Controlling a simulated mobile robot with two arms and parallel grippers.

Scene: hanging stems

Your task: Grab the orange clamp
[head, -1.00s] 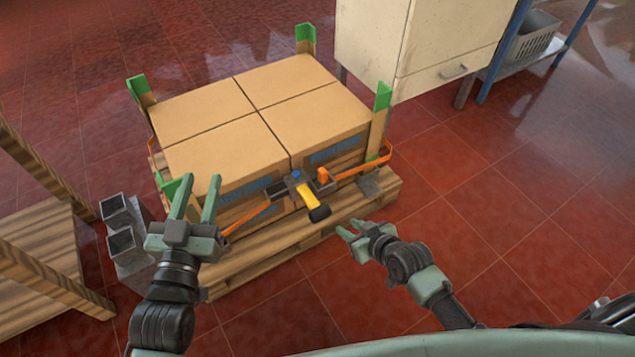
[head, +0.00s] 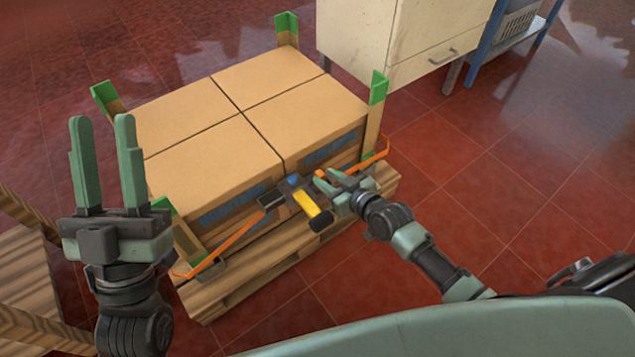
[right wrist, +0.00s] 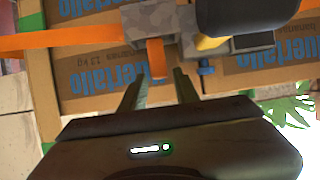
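The orange clamp (head: 320,174) sits on the orange strap at the front of the boxes, mostly hidden behind my right gripper in the head view. In the right wrist view it is a short upright orange piece (right wrist: 155,58) just ahead of the fingertips, in line with the gap between them. My right gripper (head: 325,179) is open, and its fingers also show in the right wrist view (right wrist: 155,80). I cannot tell whether they touch the clamp. My left gripper (head: 101,121) is open and empty, raised at the left, away from the clamp.
A tensioner with a yellow handle (head: 306,203) and black end lies beside the clamp. Cardboard boxes (head: 215,150) stand on a wooden pallet (head: 208,301) with green-topped corner posts. A cream cabinet (head: 400,45) stands behind. The red floor (head: 510,185) at right is clear.

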